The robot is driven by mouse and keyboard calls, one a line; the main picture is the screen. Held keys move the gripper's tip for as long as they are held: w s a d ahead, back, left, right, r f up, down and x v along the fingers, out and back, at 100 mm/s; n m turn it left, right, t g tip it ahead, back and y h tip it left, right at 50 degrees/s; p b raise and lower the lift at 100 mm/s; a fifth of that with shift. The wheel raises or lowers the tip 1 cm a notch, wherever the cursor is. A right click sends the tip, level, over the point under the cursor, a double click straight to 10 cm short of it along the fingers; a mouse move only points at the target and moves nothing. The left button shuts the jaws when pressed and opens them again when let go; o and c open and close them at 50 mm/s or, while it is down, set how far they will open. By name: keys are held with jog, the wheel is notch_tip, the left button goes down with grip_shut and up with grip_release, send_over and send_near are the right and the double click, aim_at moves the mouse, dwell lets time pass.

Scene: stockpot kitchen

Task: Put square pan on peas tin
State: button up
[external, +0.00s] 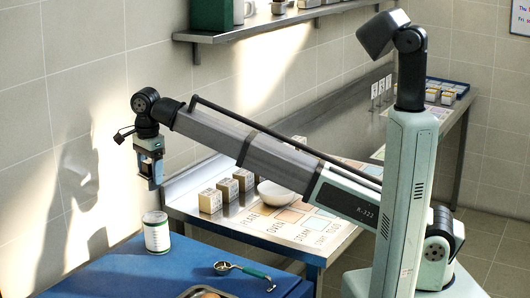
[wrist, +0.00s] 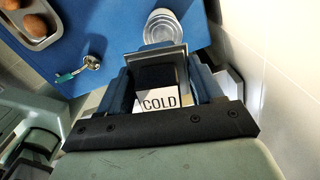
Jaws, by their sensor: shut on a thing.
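A grey metal square pan (wrist: 158,52) sits between the fingers of my gripper (wrist: 160,82) in the wrist view, and my gripper is shut on it. The pan's inside looks dark, and a white face lettered COLD (wrist: 160,101) shows within its outline. In the external view my gripper (external: 152,160) points down, with the pan partly hidden by the fingers. The peas tin (external: 156,236), pale with a printed label too small to read, stands upright on the blue worktop below the gripper, apart from the pan. It also shows just beyond the pan in the wrist view (wrist: 161,27).
A green-handled scoop (external: 240,270) lies on the blue worktop (external: 110,275), near a tray (external: 197,292) holding brown round items. A steel counter to the right holds several small boxes (external: 228,189) and a white bowl (external: 279,194). The tiled wall is behind.

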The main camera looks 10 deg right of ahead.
jog(key=shift+w+a+r+n, duration=0.25)
jog(key=shift+w+r+n, duration=0.1)
jog(key=shift+n, duration=0.05)
jog(key=shift+s+d+f+n, duration=0.1)
jog(key=shift+d+f+n, duration=0.1)
jog(key=shift+n, duration=0.7)
send_over(155, 217)
jog(key=shift+f, duration=4.85)
jog(key=shift+f, duration=0.1)
jog(key=o, duration=1.2)
notch_tip(155, 217, up, 12)
jog(key=shift+r, duration=0.15)
